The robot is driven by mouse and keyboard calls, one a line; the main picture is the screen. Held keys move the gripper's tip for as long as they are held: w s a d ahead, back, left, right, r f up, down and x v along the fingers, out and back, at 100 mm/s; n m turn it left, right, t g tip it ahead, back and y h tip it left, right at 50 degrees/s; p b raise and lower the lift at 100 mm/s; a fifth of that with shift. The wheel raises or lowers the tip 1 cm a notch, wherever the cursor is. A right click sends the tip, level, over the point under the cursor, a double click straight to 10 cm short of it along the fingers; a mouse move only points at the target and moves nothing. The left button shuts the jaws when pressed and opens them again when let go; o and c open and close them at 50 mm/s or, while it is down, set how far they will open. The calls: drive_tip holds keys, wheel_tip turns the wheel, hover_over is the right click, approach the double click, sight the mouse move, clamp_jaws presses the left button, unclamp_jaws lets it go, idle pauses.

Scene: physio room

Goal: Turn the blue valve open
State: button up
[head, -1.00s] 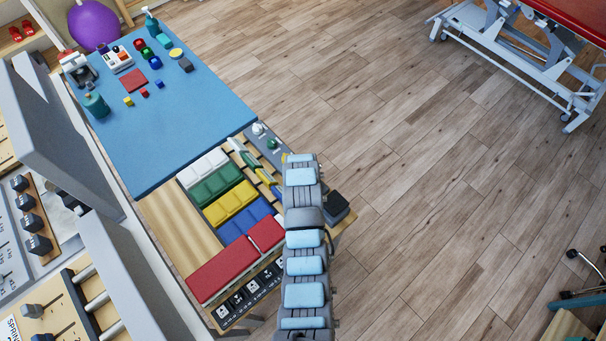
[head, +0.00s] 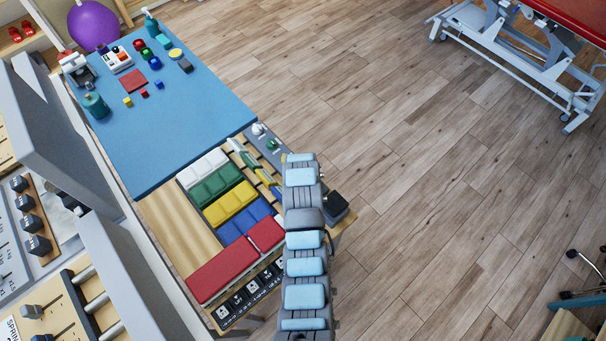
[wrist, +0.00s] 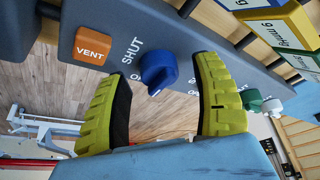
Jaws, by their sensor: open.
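The blue valve (wrist: 158,70) is a round knob with a raised grip and a white mark, on a dark grey panel (wrist: 205,32) in the wrist view. The word SHUT is printed beside it, and other lettering is partly hidden. My gripper (wrist: 165,98) has two yellow-green ribbed fingers with dark pads. They are spread apart, one on each side below the knob, with no visible contact. In the head view my arm covers the blue valve, and my fingers cannot be made out there.
An orange VENT label (wrist: 91,46) is on the panel left of the knob. A green knob (wrist: 250,99) and a white knob (wrist: 272,107) sit to the right. A yellow labelled block (wrist: 290,30) is at upper right. Wooden floor (head: 440,170) lies open right of the table.

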drive_tip(key=v, duration=1.1)
drive_tip(key=shift+r, duration=0.15)
idle(0.4)
